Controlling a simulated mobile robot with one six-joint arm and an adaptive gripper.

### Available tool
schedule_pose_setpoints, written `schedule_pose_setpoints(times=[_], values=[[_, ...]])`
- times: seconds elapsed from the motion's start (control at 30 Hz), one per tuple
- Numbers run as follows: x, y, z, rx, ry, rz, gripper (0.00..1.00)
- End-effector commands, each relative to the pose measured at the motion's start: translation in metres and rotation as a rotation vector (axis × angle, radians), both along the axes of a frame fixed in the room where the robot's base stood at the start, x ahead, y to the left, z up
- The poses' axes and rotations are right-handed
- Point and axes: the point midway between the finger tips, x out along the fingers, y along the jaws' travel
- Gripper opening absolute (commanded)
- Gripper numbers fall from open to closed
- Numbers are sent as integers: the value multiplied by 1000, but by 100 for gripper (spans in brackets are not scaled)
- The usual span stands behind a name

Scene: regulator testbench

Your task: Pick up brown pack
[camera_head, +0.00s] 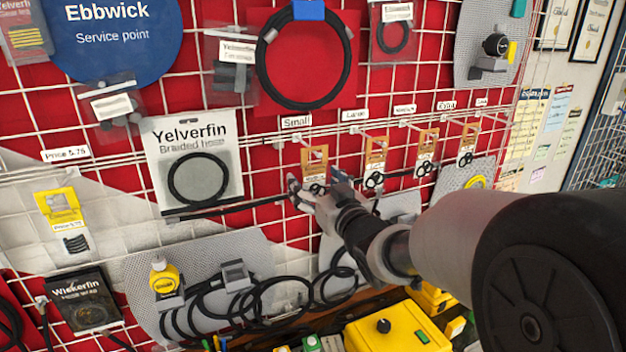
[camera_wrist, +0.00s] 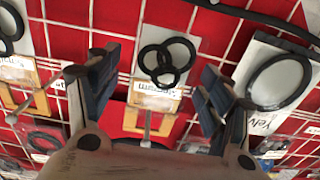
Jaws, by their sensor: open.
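A brown pack (camera_head: 314,160) with a clear lower part and black rings hangs from the hook under the "Small" label. It also shows in the wrist view (camera_wrist: 155,97), upside down, with three rings on its clear part. My gripper (camera_head: 318,190) is open at the lower end of this pack. In the wrist view my gripper (camera_wrist: 158,78) has one finger on each side of the pack, with a gap on both sides. Similar brown packs hang to the right, such as the one under "Large" (camera_head: 375,154).
A white "Yelverfin" hose pack (camera_head: 193,160) hangs close to the left. A red wire-grid wall (camera_head: 245,125) is behind everything. Black hoses (camera_head: 265,295) and a yellow box (camera_head: 398,325) are below. My arm covers the lower right.

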Motion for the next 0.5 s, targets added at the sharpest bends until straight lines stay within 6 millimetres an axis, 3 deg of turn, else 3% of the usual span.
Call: schedule_pose_setpoints(times=[0.3, 0.5], values=[[8, 3, 0, 1, 0, -1, 73], [7, 3, 0, 1, 0, -1, 61]])
